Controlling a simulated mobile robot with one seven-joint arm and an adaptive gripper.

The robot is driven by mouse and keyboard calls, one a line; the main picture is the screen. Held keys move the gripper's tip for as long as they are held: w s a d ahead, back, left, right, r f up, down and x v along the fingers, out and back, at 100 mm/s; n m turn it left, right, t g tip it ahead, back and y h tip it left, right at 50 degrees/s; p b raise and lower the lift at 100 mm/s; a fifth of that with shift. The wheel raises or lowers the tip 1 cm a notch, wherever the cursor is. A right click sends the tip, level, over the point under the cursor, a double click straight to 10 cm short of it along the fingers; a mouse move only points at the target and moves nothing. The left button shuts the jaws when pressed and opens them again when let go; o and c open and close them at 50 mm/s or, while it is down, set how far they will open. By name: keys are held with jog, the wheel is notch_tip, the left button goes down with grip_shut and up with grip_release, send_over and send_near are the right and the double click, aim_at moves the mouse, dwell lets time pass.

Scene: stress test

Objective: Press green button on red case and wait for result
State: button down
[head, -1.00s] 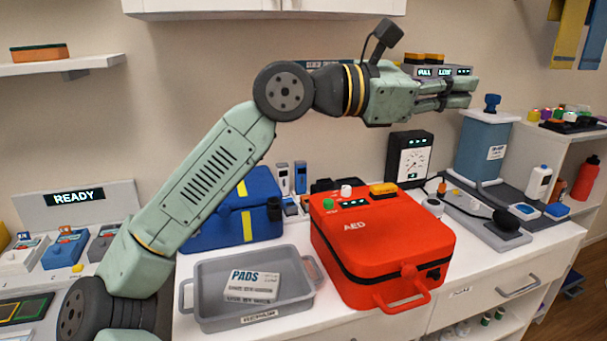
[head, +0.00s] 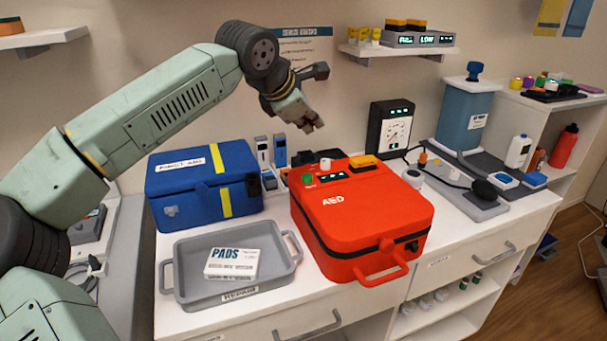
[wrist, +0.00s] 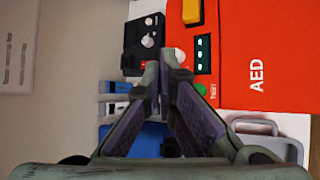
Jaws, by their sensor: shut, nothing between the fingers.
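The red AED case (head: 375,215) stands on the white counter with its handle toward the front. Its green button (head: 307,179) is at the back left corner of the lid, beside a white knob (head: 325,164), with a yellow block (head: 362,161) farther right. My gripper (head: 312,126) is shut and empty, pointing down above and behind that corner, apart from the case. In the wrist view the green button (wrist: 200,89) shows just right of my fingertips (wrist: 160,82), next to a small panel with green lights (wrist: 203,54).
A blue case (head: 190,195) stands left of the red case. A grey tray (head: 180,297) holding a white pads box (head: 232,257) is in front. A gauge unit (head: 392,128) stands behind to the right. A shelf with display boxes (head: 405,40) hangs above.

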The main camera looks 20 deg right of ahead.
aim_at(310, 177)
jog(key=shift+f, duration=0.15)
notch_tip(310, 177, down, 8)
jog(key=b, duration=0.6)
jog(key=shift+f, duration=0.25)
dwell(1.1)
jog(key=shift+f+b, duration=0.45)
jog(key=shift+b, duration=0.2)
jog(key=shift+f+b, duration=0.45)
dwell(0.5)
jog(key=shift+r, duration=0.1)
jog(key=shift+r+p, duration=0.55)
jog(key=shift+r, duration=0.25)
